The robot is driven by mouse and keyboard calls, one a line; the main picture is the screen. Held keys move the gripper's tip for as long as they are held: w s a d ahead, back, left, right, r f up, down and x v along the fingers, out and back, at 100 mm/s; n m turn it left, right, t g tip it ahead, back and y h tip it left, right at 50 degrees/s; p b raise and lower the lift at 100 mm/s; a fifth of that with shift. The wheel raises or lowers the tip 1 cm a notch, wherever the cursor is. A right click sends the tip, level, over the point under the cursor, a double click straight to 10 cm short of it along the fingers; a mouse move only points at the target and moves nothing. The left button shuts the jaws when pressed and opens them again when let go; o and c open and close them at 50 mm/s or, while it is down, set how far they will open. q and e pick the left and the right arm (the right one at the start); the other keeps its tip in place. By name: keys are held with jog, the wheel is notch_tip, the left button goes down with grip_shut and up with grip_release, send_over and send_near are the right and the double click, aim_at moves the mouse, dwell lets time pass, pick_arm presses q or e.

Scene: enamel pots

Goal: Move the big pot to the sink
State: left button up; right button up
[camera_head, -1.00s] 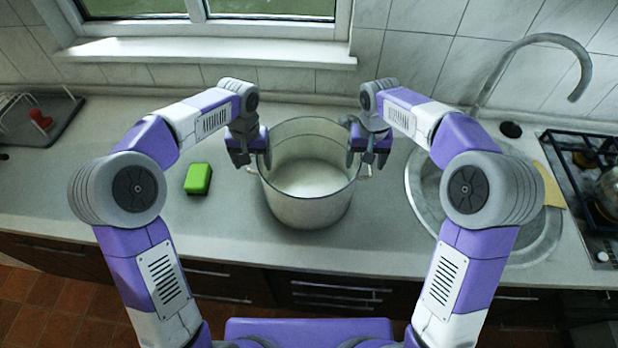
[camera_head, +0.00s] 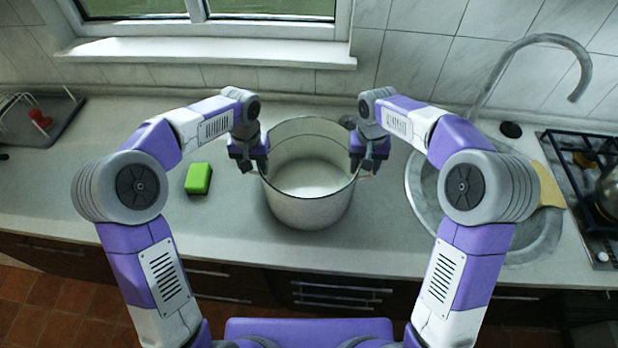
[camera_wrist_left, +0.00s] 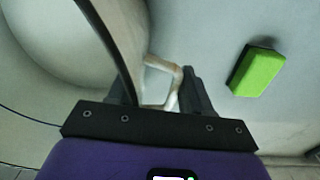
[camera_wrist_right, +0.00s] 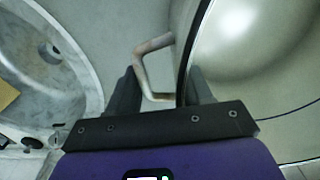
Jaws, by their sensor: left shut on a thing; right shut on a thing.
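The big pot (camera_head: 312,208), pale enamel with a dark rim and two side handles, stands upright at the middle of the counter, left of the sink (camera_head: 420,205). My left gripper (camera_head: 250,166) is at its left side, shut on the left handle (camera_wrist_left: 150,66). My right gripper (camera_head: 368,164) is at its right side, shut on the right handle (camera_wrist_right: 140,62). The fingertips partly hide behind the pot wall and handles. The pot looks empty. I cannot tell whether its bottom touches the counter. The sink also shows in the right wrist view (camera_wrist_right: 85,80).
A green sponge (camera_head: 198,179) lies on the counter left of the pot. A curved tap (camera_head: 540,40) rises behind the sink, and a yellow board or cloth (camera_head: 549,188) lies at its right edge. A gas hob (camera_head: 580,150) is at far right, a dish rack (camera_head: 40,118) at far left.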

pick_arm(q)
grip_shut()
pick_arm(e)
grip_shut()
pick_arm(q)
jog(key=shift+w+r, duration=0.1)
jog(key=shift+r, duration=0.15)
pick_arm(e)
jog(key=shift+w+a+r, duration=0.1)
jog(key=shift+r, duration=0.15)
